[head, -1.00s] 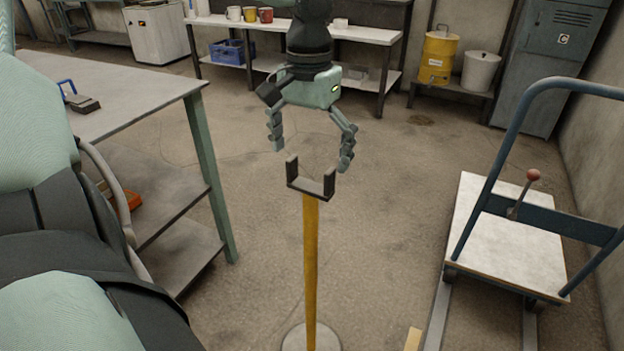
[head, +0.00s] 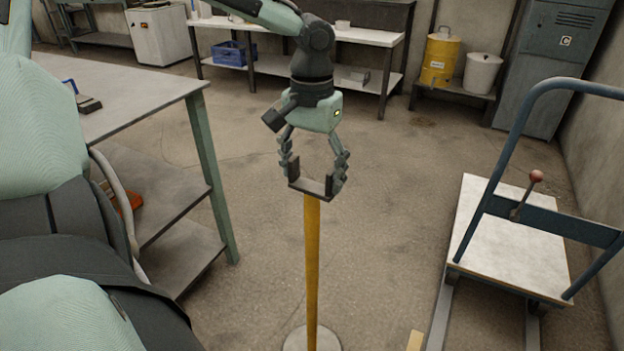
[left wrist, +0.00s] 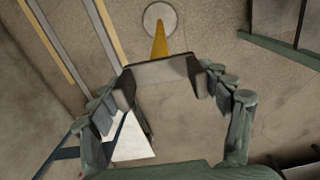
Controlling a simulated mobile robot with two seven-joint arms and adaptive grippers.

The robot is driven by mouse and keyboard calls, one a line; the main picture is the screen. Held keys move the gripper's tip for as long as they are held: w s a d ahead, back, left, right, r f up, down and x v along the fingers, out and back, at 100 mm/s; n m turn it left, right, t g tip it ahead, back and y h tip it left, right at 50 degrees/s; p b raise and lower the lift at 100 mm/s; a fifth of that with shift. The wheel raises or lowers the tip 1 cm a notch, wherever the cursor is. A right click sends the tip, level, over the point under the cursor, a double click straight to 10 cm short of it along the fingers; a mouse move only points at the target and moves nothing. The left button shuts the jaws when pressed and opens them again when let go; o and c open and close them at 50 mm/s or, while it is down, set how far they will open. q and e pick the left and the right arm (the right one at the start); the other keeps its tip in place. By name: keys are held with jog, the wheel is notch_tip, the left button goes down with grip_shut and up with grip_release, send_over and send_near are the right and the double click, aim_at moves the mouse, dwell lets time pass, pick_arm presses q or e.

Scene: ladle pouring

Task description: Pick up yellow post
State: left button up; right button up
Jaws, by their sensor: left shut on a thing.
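The yellow post (head: 312,265) stands upright on a round pale base (head: 311,340) on the floor. A dark U-shaped bracket (head: 311,189) tops it. My left gripper (head: 313,182) comes down from above and is shut on the bracket, one finger against each outer side. In the left wrist view the bracket (left wrist: 160,72) lies between the fingertips, with the post (left wrist: 159,42) and its base (left wrist: 160,19) beyond. My right gripper is not in view.
A workbench (head: 130,100) with a lower shelf stands at the left. A platform trolley (head: 515,245) with a blue handle stands at the right. A long table (head: 350,35) is at the back.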

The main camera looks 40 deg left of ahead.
pick_arm(q)
jog(key=c, duration=0.5)
jog(key=shift+w+r, duration=0.15)
jog(key=shift+c, duration=0.6)
